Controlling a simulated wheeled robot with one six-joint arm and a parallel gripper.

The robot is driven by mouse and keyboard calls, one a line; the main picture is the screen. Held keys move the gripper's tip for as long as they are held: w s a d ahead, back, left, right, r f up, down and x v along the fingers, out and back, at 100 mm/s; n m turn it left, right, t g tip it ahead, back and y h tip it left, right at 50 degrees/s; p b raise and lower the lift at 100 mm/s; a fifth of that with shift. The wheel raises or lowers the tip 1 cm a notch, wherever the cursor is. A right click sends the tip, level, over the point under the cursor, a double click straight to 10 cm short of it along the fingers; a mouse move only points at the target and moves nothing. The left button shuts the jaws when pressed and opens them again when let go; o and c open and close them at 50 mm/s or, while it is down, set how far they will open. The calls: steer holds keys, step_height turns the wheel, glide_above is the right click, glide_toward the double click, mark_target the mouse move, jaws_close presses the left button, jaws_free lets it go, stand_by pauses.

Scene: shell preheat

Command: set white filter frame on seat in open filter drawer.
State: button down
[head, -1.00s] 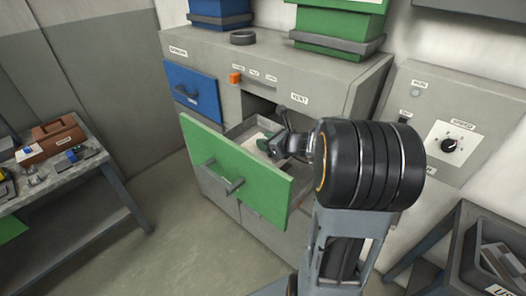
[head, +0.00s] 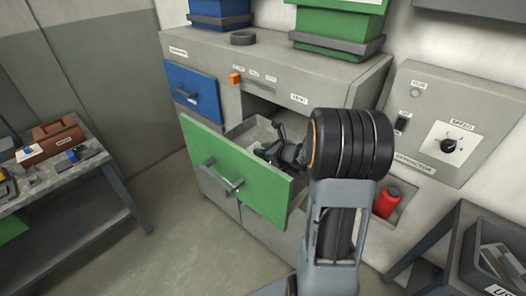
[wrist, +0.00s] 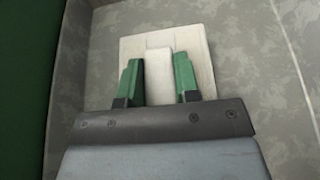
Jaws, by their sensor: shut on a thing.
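The green-fronted filter drawer (head: 225,165) is pulled open from the grey cabinet. My gripper (head: 268,152) is down inside it, near the drawer front. In the wrist view, the white filter frame (wrist: 135,46) is a pale square plate with a raised upright bar in its middle. My gripper (wrist: 158,75) has its green fingers on either side of that bar and is shut on it. The drawer's grey floor (wrist: 265,65) shows around the plate. The seat cannot be made out, and I cannot tell whether the frame touches the floor. In the head view the gripper hides the frame.
A red canister (head: 387,202) is right of my arm. A workbench (head: 70,170) stands at the left.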

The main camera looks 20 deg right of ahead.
steer(key=shift+f, duration=0.15)
steer(key=c, duration=0.8)
jaws_free()
steer(key=shift+c, duration=0.2)
steer(key=shift+s+d+r, duration=0.1)
steer(key=shift+s+r, duration=0.05)
steer(key=shift+r, duration=0.15)
steer(key=v, duration=1.1)
steer(key=shift+s, duration=0.35)
steer(key=shift+d, duration=0.1)
